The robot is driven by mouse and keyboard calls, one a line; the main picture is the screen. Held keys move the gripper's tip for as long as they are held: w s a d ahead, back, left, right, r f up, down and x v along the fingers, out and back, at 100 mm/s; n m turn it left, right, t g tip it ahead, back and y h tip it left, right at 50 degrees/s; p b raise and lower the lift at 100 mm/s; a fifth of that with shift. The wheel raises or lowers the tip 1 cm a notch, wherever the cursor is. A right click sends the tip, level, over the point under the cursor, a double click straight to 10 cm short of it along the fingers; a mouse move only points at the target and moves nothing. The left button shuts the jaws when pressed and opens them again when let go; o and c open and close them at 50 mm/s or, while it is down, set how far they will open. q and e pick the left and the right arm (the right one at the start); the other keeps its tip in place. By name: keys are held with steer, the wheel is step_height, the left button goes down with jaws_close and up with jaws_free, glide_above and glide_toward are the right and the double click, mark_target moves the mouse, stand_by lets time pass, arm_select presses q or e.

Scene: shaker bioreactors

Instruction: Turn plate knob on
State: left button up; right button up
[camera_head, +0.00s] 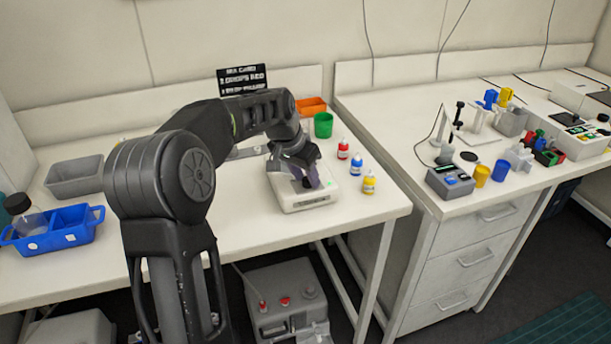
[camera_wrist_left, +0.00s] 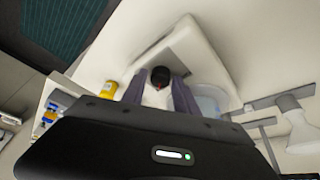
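The white plate device (camera_head: 308,200) stands on the left bench, with a small green light on its top. My left gripper (camera_head: 304,182) points down over it, and its fingers hide most of the top in the head view. In the left wrist view a black round knob (camera_wrist_left: 162,75) shows between the tips of my left gripper (camera_wrist_left: 160,84), over the pale device (camera_wrist_left: 208,52). The two fingers stand apart on either side of the knob, with pale surface between them. I cannot tell whether they touch the knob. My right gripper is not in view.
Red (camera_head: 343,149), blue (camera_head: 356,164) and yellow (camera_head: 369,183) bottles stand just right of the device. A green cup (camera_head: 323,125) and orange tray (camera_head: 312,106) are behind. A blue bin (camera_head: 55,230) sits at left. The bench front is clear.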

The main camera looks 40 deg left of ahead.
arm_select(q)
steer(key=v, duration=0.7)
steer(key=shift+r+b, duration=0.4)
steer(key=shift+b, duration=0.05)
steer(key=shift+s, duration=0.15)
steer(key=shift+f, duration=0.1)
